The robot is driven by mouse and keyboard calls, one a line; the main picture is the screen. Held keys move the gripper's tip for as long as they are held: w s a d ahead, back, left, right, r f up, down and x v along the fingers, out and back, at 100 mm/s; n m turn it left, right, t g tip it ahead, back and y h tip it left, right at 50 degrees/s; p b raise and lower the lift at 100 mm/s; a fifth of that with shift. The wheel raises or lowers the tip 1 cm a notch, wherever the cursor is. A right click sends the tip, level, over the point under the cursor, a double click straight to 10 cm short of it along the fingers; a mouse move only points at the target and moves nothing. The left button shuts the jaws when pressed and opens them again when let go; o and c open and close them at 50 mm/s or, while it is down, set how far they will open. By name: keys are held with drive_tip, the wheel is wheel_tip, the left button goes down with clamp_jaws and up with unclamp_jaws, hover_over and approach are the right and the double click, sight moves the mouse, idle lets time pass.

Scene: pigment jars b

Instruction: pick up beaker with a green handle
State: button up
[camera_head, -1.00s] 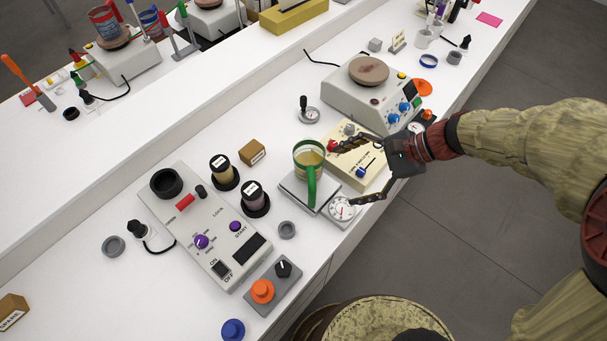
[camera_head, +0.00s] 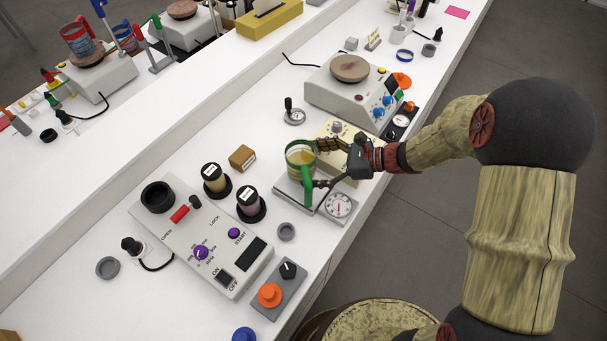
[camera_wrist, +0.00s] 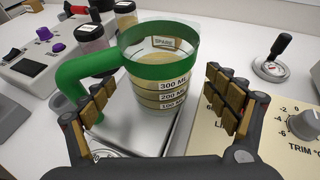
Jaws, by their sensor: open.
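The beaker (camera_head: 298,162) is clear with a green rim band, a green handle (camera_head: 306,186) and yellowish liquid inside. It stands upright on a small scale plate (camera_head: 285,193). In the wrist view the beaker (camera_wrist: 165,98) shows volume labels, and its green handle (camera_wrist: 72,82) is on the left. My gripper (camera_head: 315,165) is open at the beaker. In the wrist view the fingers of my gripper (camera_wrist: 162,100) are spread, the left one beside the handle and the right one beside the beaker wall. I cannot tell whether either finger touches.
A dial gauge (camera_head: 338,205) and a cream control box (camera_head: 338,130) stand close by. Two dark-capped jars (camera_head: 249,201) and a large control panel (camera_head: 198,238) are to the left. A hotplate (camera_head: 350,95) stands behind. A lever gauge (camera_wrist: 272,62) is at the wrist view's right.

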drive_tip(key=shift+x, duration=0.85)
drive_tip(key=c, duration=1.9)
drive_tip(key=shift+o, duration=0.2)
drive_tip(key=shift+r, duration=0.15)
